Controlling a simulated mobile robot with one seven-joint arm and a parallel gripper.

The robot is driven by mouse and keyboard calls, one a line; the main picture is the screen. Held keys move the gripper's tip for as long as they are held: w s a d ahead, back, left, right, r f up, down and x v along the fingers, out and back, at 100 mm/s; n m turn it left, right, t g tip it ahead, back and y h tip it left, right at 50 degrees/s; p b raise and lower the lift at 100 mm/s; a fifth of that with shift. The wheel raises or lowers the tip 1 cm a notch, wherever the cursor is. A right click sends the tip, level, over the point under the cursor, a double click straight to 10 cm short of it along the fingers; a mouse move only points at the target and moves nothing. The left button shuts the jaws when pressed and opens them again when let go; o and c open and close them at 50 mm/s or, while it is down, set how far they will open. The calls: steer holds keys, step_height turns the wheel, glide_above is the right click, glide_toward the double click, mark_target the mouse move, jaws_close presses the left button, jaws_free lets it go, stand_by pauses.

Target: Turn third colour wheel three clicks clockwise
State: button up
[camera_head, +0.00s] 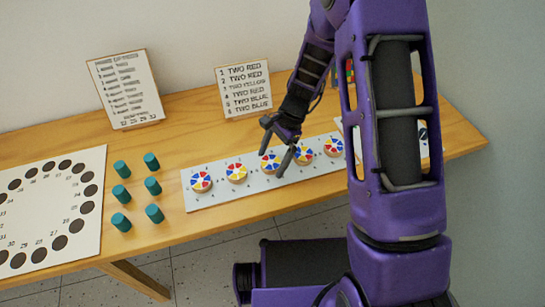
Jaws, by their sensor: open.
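A pale board (218,200) lies on the wooden table with a row of several colour wheels, each with red, yellow, blue and white sectors. The third colour wheel (270,162), counted from the left, is in the middle of the row. My gripper (273,159) comes down at this wheel with its fingers open, and partly covers it. I cannot tell whether the fingers touch the wheel. The first wheel (201,181) and second wheel (237,172) are to its left. The fourth wheel (304,155) and fifth wheel (333,147) are to its right.
A card of colour instructions (243,90) stands behind the board, with another text card (125,88) farther left. Several teal pegs (122,169) stand left of the board, beside a white board with dark holes (50,205).

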steer(key=p+v, duration=0.1)
steer(key=v, duration=1.6)
steer(key=shift+r+p, duration=0.15)
steer(key=shift+p, duration=0.2)
steer(key=shift+w+d, duration=0.1)
